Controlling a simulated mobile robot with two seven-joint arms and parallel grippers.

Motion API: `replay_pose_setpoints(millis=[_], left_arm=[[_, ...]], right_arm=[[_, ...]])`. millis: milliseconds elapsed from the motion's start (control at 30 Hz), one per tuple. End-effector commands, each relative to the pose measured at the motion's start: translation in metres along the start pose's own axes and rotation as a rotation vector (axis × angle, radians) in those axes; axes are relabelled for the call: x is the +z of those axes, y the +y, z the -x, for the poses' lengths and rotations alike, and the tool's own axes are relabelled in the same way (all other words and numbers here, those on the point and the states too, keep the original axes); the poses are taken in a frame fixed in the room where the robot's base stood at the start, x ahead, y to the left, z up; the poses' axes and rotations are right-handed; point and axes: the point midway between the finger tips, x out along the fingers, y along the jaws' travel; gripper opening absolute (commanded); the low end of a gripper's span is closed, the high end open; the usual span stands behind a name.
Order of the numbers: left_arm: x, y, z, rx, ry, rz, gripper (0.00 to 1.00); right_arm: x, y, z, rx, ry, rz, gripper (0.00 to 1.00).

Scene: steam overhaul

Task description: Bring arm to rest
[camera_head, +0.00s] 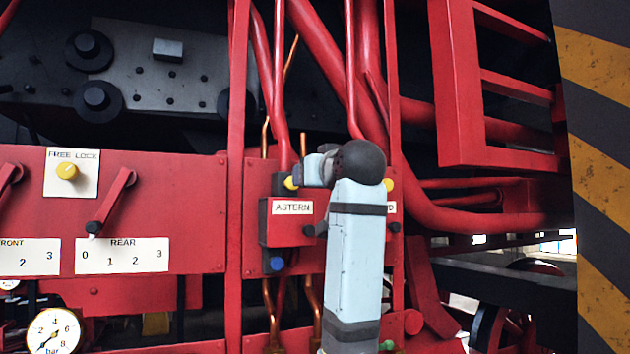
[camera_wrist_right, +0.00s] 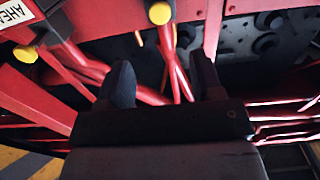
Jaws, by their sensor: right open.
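My right arm (camera_head: 354,260) rises from the bottom of the head view, a pale blue link with dark bands and a black ball joint on top. My left gripper is not in view.
A red panel on the left carries a REAR lever (camera_head: 111,202), a yellow FREE LOCK knob (camera_head: 67,171) and a pressure gauge (camera_head: 53,331). Red pipes (camera_head: 325,50) run behind my arm. A striped post (camera_head: 598,150) stands at the right edge.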

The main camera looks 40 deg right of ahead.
Motion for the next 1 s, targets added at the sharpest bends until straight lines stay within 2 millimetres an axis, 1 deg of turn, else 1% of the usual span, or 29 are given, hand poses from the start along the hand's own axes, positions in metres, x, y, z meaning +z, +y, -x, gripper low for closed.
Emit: replay_pose_setpoints(millis=[433,500,567,667,700,767,800,867,900,967,1000], left_arm=[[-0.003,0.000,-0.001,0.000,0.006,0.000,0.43],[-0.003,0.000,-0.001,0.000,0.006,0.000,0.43],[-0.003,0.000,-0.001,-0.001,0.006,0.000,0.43],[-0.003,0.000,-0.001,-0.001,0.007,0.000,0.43],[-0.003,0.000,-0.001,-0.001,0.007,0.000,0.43],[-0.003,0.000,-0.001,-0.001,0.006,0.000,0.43],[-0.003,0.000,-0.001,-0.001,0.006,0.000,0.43],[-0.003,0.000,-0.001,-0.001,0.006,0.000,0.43],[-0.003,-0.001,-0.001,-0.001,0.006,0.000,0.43],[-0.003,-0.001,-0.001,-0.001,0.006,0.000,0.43],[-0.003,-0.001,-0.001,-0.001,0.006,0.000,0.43]], right_arm=[[0.000,0.000,-0.001,0.000,0.000,0.000,0.60],[0.005,-0.002,-0.004,-0.001,-0.004,0.004,0.60],[0.018,-0.006,-0.011,-0.003,-0.013,0.014,0.60],[0.059,-0.018,-0.031,-0.010,-0.041,0.045,0.60],[0.082,-0.025,-0.040,-0.016,-0.054,0.061,0.60],[0.121,-0.035,-0.054,-0.027,-0.075,0.088,0.60],[0.149,-0.042,-0.062,-0.036,-0.090,0.105,0.60],[0.191,-0.053,-0.071,-0.051,-0.112,0.131,0.60],[0.219,-0.060,-0.075,-0.062,-0.125,0.146,0.60],[0.263,-0.069,-0.079,-0.081,-0.148,0.168,0.60],[0.292,-0.075,-0.079,-0.094,-0.162,0.182,0.60]])
